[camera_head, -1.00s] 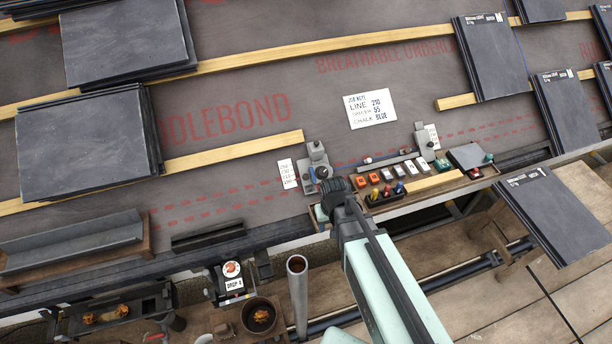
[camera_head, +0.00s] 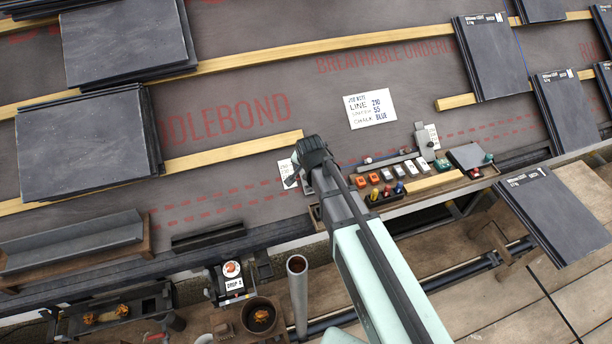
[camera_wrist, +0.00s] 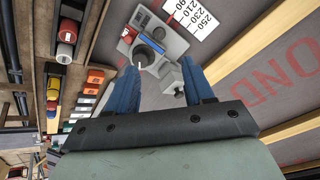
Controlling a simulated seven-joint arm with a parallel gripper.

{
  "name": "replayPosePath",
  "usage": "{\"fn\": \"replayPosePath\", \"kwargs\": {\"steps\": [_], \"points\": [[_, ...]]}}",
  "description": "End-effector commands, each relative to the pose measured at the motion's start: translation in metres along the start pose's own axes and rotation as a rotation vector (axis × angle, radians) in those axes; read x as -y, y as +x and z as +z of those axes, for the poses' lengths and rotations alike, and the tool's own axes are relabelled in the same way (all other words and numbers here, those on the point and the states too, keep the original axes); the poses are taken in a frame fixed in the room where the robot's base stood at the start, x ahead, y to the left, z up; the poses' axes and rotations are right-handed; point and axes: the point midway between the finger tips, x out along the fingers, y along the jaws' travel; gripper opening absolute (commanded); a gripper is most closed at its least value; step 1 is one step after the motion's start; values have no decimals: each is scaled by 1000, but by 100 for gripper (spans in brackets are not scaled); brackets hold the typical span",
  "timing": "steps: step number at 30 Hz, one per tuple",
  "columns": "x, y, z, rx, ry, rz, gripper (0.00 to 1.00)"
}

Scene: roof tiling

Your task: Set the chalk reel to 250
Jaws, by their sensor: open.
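The chalk reel appears to be the grey device beside a white number card. In the wrist view the grey device (camera_wrist: 160,35) has a round dark knob, a thin light pin and a small grey block (camera_wrist: 171,76). The number card (camera_wrist: 199,18) beside it reads 250, 230, 210 and 190. My gripper (camera_wrist: 158,72) is open, its blue fingers on either side of the lower part of the device, nothing clearly held. The block is close to the right finger; I cannot tell if they touch. In the head view my gripper (camera_head: 291,181) hides most of the device and card.
A white job note (camera_head: 369,108) on the roof seems to read line 210, 55, blue. A wooden tray (camera_head: 440,182) with coloured pieces lies to the right. Slate stacks (camera_head: 90,145) stand at left and right. Bare underlay lies above the gripper.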

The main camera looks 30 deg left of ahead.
Motion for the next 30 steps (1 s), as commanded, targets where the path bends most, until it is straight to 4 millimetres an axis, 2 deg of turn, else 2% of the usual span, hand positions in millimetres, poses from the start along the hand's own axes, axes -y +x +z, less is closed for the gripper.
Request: {"fn": "replayPosePath", "kwargs": {"steps": [5, 8, 21, 30], "points": [[0, 7, 0, 2, 31, 2, 52], [0, 18, 0, 3, 30, 3, 52], [0, 94, 0, 3, 28, 3, 52], [0, 130, 0, 3, 27, 3, 52]]}}
